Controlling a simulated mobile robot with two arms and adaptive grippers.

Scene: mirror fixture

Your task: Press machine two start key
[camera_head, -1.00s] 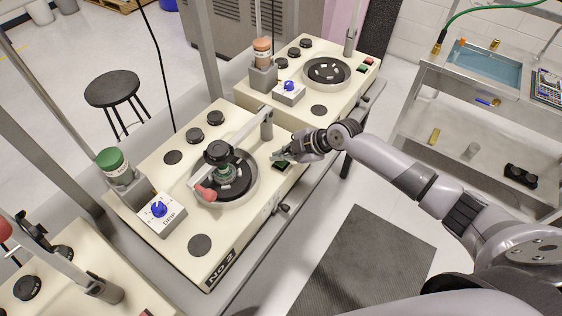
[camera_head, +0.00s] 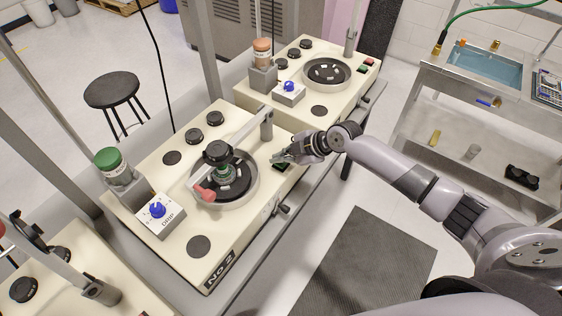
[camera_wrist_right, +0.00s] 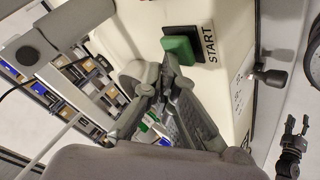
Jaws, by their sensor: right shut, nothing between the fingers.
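Machine No 2 (camera_head: 245,250) is the cream bench unit in the middle of the head view. Its start key is a green button on a black base at the right edge of the top, small and partly hidden by my gripper in the head view (camera_head: 281,166). In the right wrist view the green start key (camera_wrist_right: 178,49) is clear, beside the word START. My right gripper (camera_head: 276,159) is shut and empty, its fingertips (camera_wrist_right: 168,72) just beside the green key. I cannot tell whether they touch it.
A polishing bowl (camera_head: 249,195) with an arm over it and a blue-knobbed box (camera_head: 158,212) sit on machine No 2. A similar machine (camera_head: 300,105) stands behind. A side table (camera_head: 455,110) stands at right. The floor mat (camera_head: 370,260) is clear.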

